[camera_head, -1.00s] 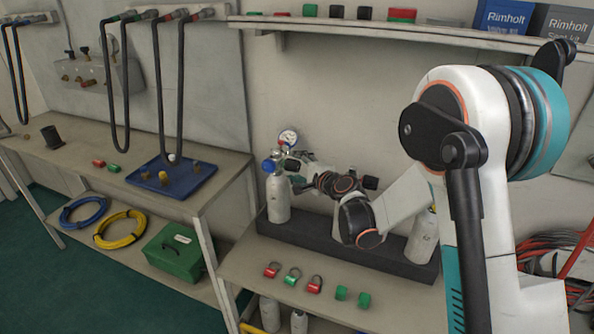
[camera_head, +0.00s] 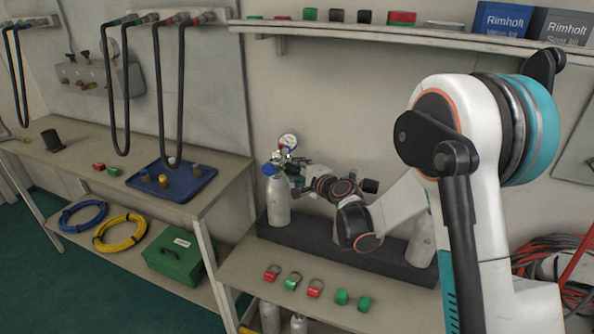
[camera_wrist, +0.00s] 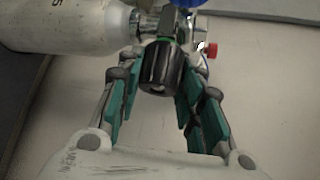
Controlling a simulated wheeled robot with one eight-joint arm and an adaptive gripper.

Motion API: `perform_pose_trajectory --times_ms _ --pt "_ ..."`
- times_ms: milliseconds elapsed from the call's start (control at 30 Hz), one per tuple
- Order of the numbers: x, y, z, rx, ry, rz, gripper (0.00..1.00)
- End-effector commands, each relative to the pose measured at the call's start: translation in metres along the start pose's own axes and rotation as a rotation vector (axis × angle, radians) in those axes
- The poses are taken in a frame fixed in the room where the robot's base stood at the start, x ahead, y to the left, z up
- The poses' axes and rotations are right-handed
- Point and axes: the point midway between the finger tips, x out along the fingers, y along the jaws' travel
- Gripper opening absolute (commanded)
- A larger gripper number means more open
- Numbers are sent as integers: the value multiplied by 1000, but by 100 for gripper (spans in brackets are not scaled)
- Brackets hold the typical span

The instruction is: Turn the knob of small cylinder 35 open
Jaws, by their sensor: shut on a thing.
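A pale grey small cylinder (camera_head: 278,200) stands upright at the left end of the dark rack, with a valve, a blue knob (camera_head: 268,169) and a round gauge (camera_head: 288,141) on top. Its number cannot be read in the head view. In the wrist view the cylinder (camera_wrist: 70,25) lies across the upper left, its marking mostly cut off. A black ribbed knob (camera_wrist: 160,66) sticks out of its valve between the teal finger pads. My gripper (camera_wrist: 162,75) is shut on this black knob; it also shows in the head view (camera_head: 297,180), small and partly hidden by the valve.
A second cylinder (camera_head: 421,240) stands at the right of the dark rack (camera_head: 330,244), partly behind my arm. Red and green tags (camera_head: 292,281) lie on the bench in front. A red cap (camera_wrist: 211,50) sits beside the valve. A shelf (camera_head: 400,36) runs above.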

Motion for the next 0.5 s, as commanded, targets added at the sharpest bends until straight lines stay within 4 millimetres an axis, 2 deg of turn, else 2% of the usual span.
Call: perform_pose_trajectory --times_ms 500 --pt "0 2 0 -237 13 -194 10"
